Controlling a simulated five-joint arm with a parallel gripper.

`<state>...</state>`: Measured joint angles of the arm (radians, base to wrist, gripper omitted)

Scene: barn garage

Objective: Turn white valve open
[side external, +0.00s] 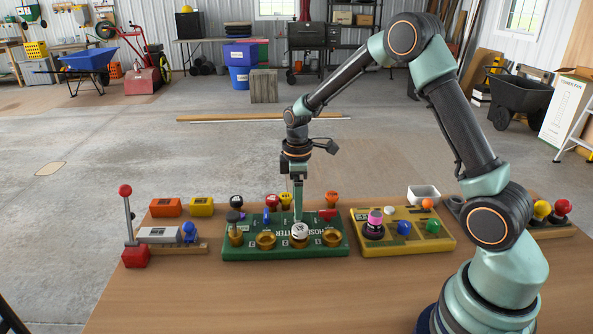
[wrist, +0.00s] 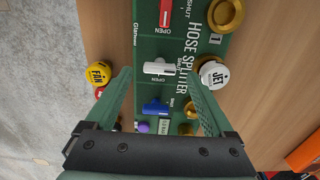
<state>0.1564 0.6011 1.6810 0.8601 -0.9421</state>
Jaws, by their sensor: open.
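The white valve (wrist: 158,69) is on the green hose splitter board (wrist: 145,40). Its handle lies crosswise to the board's length, with an OPEN mark beside it and a SHUT mark near its right end. My gripper (wrist: 161,76) is open, its fingers on either side of the white handle with gaps showing. In the side view my gripper (side external: 298,218) points straight down over the middle of the board (side external: 240,250) and hides the white valve. Whether the fingertips are level with the handle is unclear.
A red valve (wrist: 165,13) and a blue valve (wrist: 155,108) flank the white one. A white JET cap (wrist: 213,74) sits close to my right finger; a yellow FAN cap (wrist: 98,73) is left. A yellow board (side external: 440,240) stands to the right. The table's front is clear.

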